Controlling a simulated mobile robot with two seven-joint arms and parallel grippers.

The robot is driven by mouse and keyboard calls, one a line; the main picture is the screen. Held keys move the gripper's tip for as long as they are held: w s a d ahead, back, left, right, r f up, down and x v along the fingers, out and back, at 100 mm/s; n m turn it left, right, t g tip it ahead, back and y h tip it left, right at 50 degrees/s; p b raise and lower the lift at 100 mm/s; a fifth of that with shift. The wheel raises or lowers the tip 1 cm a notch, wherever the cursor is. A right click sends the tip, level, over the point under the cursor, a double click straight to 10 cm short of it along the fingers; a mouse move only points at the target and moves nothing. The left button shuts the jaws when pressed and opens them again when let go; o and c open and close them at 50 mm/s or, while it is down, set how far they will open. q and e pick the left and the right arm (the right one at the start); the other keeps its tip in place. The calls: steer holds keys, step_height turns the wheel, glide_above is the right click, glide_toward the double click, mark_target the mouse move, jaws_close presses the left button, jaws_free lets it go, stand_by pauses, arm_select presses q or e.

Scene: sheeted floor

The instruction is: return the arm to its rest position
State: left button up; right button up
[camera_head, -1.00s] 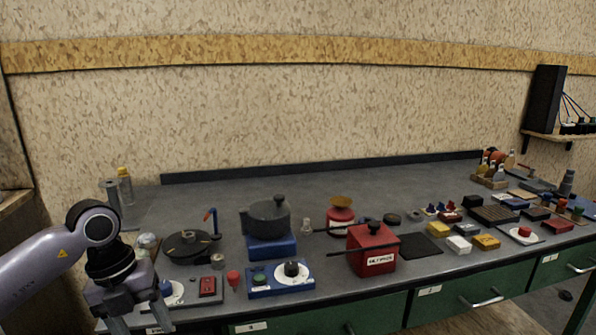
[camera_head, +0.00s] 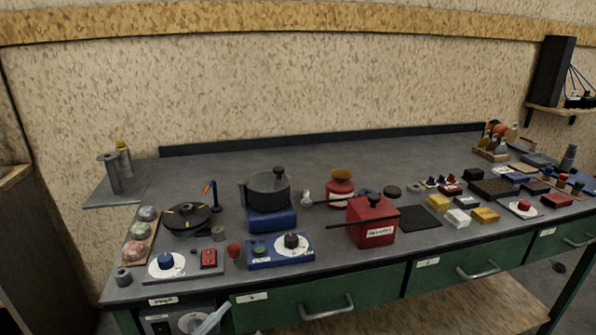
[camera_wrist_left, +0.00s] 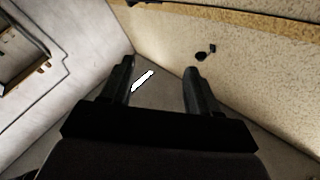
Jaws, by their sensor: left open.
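The rest of the arm is out of that view. In the left wrist view the two dark fingers of my left gripper (camera_wrist_left: 160,78) stand wide apart with nothing held between them. Behind them are the floor and a wall, and a bright white strip (camera_wrist_left: 142,80) shows between the fingers. My right gripper is not in view.
The grey bench (camera_head: 330,165) carries a red box (camera_head: 371,222), a pot (camera_head: 268,192) on a blue base, a black pan (camera_head: 187,218), and a blue control box (camera_head: 280,251). Drawers (camera_head: 318,300) run below. In the wrist view, a wall (camera_wrist_left: 240,60) stands ahead.

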arm_select(q)
steer(key=s+a+f+n+g+y, duration=0.2)
steer(key=s+a+f+n+y, duration=0.1)
steer(key=f, duration=0.4)
steer(key=s+a+f+n+g+y, duration=0.2)
steer(key=s+a+f+n+y, duration=0.1)
steer(key=s+f, duration=0.3)
steer(key=s+a+f+n+g+y, duration=0.1)
steer(key=s+a+f+n+y, duration=0.2)
steer(key=f, duration=0.4)
steer(key=shift+s+a+f+n+g+y, duration=0.4)
steer(key=shift+s+n+y, duration=0.5)
steer(key=shift+s+n, duration=0.2)
